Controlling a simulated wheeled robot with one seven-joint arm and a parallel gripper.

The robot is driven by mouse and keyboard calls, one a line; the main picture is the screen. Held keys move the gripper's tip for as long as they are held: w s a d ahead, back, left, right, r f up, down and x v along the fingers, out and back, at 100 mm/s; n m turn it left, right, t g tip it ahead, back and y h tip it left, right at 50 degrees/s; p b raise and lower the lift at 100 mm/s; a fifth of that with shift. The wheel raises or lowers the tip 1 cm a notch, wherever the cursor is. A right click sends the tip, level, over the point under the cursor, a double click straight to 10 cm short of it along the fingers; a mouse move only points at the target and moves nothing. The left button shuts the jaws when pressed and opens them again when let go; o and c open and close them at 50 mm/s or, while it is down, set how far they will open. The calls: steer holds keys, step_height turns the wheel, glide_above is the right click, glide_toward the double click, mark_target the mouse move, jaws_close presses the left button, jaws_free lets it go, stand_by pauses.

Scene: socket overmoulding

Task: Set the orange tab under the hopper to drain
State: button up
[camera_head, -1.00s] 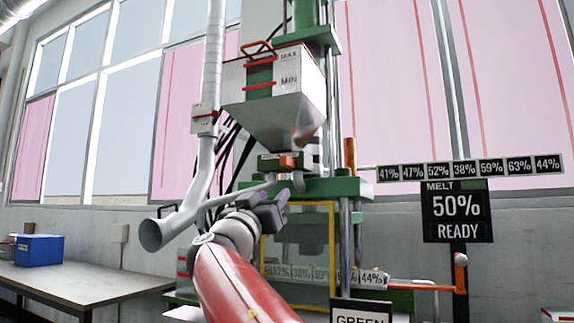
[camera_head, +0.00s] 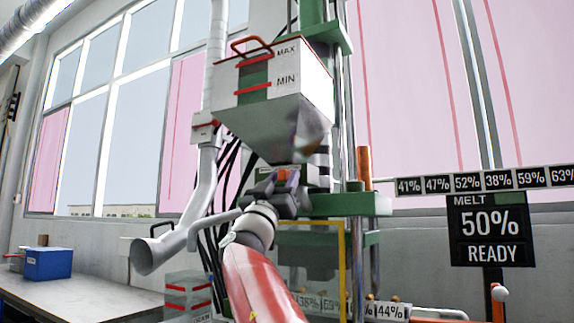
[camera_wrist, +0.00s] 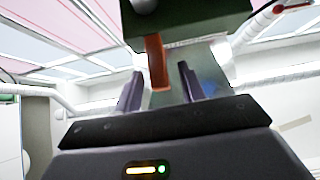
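The orange tab (camera_wrist: 157,62) hangs from a dark green block (camera_wrist: 195,20) in the wrist view. It stands between the two fingers of my gripper (camera_wrist: 160,88), which are apart with a gap on each side. In the head view the orange tab (camera_head: 283,174) shows just under the hopper (camera_head: 282,125), and my gripper (camera_head: 277,186) is right in front of it. Whether a finger touches the tab is not clear.
A grey pipe (camera_head: 160,248) with an open end lies left of my arm. A clear bin (camera_head: 188,295) with red bands stands below it. A blue box (camera_head: 48,263) sits on the table at left. A sign (camera_head: 490,231) reads MELT 50% READY at right.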

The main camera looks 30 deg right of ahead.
steer(key=shift+p+x, duration=0.55)
steer(key=shift+x, duration=0.7)
jaws_close()
